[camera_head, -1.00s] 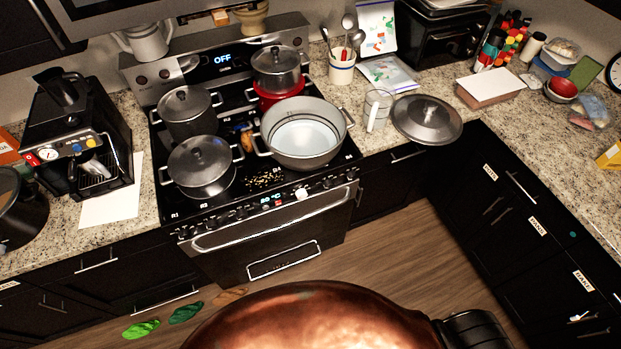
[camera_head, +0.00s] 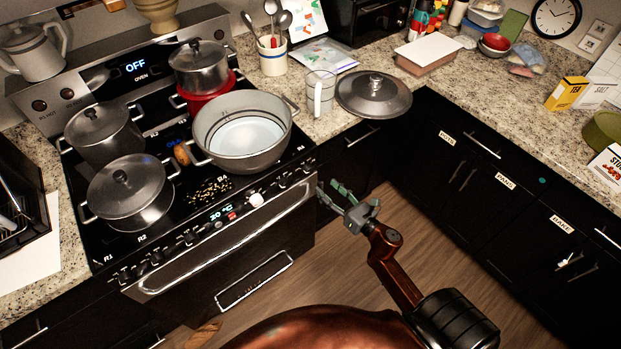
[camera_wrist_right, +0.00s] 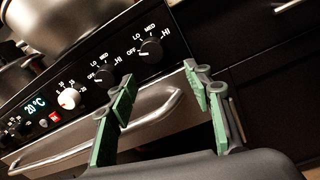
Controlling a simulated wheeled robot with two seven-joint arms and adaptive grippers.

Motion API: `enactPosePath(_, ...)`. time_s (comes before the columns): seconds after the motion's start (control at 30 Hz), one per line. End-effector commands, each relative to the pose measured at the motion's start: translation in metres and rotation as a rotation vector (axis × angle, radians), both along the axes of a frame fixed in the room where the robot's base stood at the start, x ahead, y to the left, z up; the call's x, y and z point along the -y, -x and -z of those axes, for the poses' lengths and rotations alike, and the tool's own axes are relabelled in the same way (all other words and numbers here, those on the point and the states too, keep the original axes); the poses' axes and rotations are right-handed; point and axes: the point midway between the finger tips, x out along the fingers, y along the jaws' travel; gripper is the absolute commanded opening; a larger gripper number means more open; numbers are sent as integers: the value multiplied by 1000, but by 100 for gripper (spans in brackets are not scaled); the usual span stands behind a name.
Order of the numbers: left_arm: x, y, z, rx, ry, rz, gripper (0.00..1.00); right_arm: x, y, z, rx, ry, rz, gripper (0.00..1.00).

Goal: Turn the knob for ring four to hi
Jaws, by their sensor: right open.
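The stove's front panel (camera_head: 205,226) carries a row of knobs. In the right wrist view, two dark knobs, a left one (camera_wrist_right: 105,76) and a right one (camera_wrist_right: 151,50), have OFF, LO, MED and HI marks around them. Their pointers are too small to read surely, and I cannot tell which serves ring four. A white knob (camera_head: 256,200) sits left of them, beside the 20 °C display. My right gripper (camera_head: 332,190) is open and empty, in front of the stove's right end. Its green-padded fingers (camera_wrist_right: 161,82) are apart from the knobs. My left gripper is not in view.
A large open pot (camera_head: 242,160) stands on the right of the cooktop, near spilled grains (camera_head: 208,191). A lidded pot (camera_head: 128,192) stands front left. The oven handle (camera_wrist_right: 150,117) runs below the knobs. Dark cabinets (camera_head: 450,190) stand to the right.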

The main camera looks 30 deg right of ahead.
Motion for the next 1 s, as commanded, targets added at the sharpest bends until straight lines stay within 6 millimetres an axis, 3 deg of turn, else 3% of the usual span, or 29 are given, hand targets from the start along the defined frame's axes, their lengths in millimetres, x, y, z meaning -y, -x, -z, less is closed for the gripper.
enactPosePath(0.17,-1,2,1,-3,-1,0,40,-7,-14,-14,32,61,-17,46)
enactPosePath(0.4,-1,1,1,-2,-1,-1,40,-12,-52,-13,30,56,-17,46)
enactPosePath(0.6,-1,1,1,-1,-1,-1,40,-15,-73,-12,27,54,-14,46)
enactPosePath(1.0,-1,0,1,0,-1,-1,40,-16,-78,-11,26,53,-14,44)
